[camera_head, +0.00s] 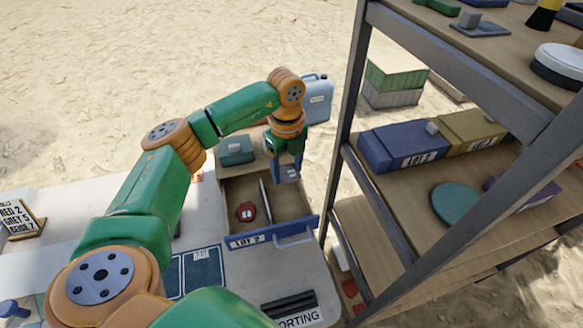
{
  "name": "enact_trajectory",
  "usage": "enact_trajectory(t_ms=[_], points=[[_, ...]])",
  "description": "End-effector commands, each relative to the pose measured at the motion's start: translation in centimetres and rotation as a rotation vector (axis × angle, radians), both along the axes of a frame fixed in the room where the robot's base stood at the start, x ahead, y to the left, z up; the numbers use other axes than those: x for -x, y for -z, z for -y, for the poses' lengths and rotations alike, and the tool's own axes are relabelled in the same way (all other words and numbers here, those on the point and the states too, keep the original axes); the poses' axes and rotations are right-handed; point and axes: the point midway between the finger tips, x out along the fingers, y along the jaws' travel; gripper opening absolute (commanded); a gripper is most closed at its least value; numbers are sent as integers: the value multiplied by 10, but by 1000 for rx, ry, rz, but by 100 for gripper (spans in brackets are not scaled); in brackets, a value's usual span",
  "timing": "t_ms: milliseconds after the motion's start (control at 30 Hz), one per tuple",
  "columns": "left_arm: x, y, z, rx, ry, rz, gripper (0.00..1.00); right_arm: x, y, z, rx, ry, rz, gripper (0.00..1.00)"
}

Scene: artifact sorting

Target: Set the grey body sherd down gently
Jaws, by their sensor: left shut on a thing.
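My left gripper (287,174) points down into the right-hand compartment of an open wooden drawer (293,203) with a blue front. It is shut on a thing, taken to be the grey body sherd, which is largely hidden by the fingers. I cannot tell whether it touches the drawer floor. A pale upright divider (265,200) splits the drawer. A dark red piece (246,211) with a small white mark lies in the left-hand compartment. The drawer front has a "LOT" label and a pale handle. My right gripper is not in view.
A metal-framed shelf rack (345,130) stands close on the right, with blue and yellow boxes (403,146) on it. A teal box (236,150) and a light blue case (317,98) stand behind the drawer. A number sign (18,220) stands far left.

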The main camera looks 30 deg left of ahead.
Motion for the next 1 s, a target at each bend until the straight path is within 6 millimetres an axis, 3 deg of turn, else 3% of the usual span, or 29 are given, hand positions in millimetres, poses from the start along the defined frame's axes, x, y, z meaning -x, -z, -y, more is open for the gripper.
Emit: enact_trajectory(t_ms=[333, 1000], points=[[0, 1, 0, -2, -1, -9, 13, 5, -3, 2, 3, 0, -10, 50], [1, 91, 1, -2, 1, -8, 13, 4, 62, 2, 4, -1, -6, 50]])
